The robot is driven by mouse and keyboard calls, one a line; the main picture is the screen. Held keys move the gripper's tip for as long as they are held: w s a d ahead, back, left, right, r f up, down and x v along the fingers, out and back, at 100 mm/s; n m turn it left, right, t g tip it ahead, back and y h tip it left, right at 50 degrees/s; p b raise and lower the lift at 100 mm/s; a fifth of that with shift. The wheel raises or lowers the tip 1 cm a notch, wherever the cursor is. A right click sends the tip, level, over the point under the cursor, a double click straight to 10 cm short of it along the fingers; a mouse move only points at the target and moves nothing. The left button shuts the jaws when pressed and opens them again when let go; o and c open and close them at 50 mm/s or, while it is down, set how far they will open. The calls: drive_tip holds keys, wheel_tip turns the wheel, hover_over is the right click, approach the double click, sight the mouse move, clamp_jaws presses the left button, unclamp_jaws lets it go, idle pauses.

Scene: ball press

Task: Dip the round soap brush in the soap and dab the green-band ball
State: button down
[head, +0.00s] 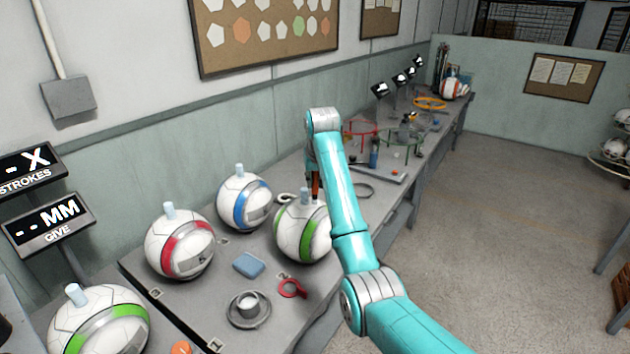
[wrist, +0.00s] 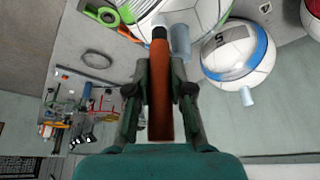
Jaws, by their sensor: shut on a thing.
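My gripper (wrist: 159,88) is shut on a brush with an orange-brown handle (wrist: 160,100) and a dark tip (wrist: 159,34). In the head view the brush (head: 316,187) points down behind a green-band ball (head: 302,232), by its pale top tube. In the wrist view the dark tip overlaps the white ball's (wrist: 190,12) edge, beside the tube (wrist: 180,42); I cannot tell whether they touch. A second green-band ball (head: 100,320) is at the lower left. A white cup (head: 247,306) stands on a grey dish at the front; its contents are unclear.
A red-band ball (head: 180,244) and blue-band ball (head: 244,201) stand on the bench. Red and green stands (head: 362,132) and small tools crowd the far bench. Open floor (head: 510,200) lies to the right.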

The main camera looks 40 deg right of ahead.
drive_tip(key=shift+f, duration=0.7)
drive_tip(key=shift+r, duration=0.15)
drive_tip(key=shift+r, duration=3.35)
